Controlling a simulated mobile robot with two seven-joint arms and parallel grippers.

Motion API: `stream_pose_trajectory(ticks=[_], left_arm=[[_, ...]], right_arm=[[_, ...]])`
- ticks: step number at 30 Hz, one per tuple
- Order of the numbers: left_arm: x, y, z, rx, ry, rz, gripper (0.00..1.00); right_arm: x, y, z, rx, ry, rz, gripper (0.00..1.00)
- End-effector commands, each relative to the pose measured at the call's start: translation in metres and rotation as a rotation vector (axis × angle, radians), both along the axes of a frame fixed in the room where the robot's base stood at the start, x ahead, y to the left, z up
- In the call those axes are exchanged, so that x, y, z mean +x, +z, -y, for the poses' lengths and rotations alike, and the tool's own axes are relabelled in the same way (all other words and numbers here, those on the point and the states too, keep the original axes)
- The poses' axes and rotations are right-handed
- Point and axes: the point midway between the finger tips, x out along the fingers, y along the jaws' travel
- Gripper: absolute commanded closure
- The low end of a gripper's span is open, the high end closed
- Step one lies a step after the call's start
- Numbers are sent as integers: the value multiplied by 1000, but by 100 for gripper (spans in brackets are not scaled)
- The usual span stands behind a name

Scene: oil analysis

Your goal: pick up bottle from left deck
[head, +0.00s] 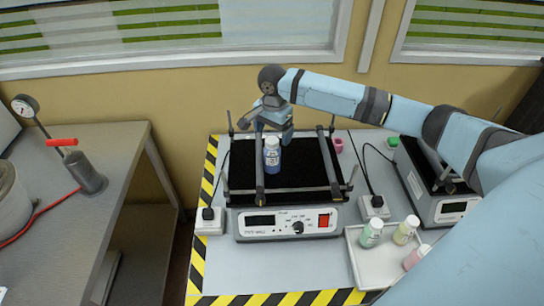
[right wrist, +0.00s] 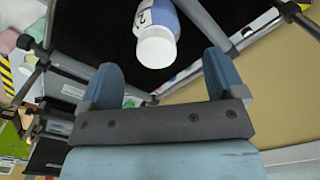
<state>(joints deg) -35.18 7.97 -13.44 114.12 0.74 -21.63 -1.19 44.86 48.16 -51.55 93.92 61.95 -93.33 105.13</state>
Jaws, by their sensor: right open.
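A blue bottle with a white cap (head: 272,158) stands upright on the black deck (head: 238,168) of the left shaker, between its metal bars. In the right wrist view the bottle (right wrist: 156,36) shows cap nearest, just beyond my fingers. My right gripper (head: 275,122) hangs over the back of that deck, behind the bottle. In the right wrist view my right gripper (right wrist: 160,82) is open, with its two blue fingers apart and nothing between them. My left gripper is not in view.
A second shaker (head: 433,190) stands at the right, partly behind my arm. A white tray (head: 376,262) holds green, yellow and pink bottles at the front right. Upright rods and crossbars surround the left deck. A grey table (head: 112,165) with a pump stands at the left.

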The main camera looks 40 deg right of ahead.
Motion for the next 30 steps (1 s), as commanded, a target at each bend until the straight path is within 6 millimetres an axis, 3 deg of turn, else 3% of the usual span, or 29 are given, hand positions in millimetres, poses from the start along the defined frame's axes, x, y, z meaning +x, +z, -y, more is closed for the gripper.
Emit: stream_pose_trajectory(ticks=[5, 12, 21, 22, 27, 30], left_arm=[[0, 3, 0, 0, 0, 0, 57], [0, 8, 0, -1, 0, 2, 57], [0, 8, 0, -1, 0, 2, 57], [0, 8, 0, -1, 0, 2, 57], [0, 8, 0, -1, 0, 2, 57], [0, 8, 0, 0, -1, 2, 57]], right_arm=[[-2, -13, -2, 0, 1, -1, 12], [-5, -48, -6, -1, 1, 0, 12], [-5, -55, -6, 0, 2, 2, 12], [-5, -55, -6, 0, 2, 2, 14], [-5, -55, -6, -1, 2, 1, 53], [-5, -55, -5, -1, 2, 1, 71]])
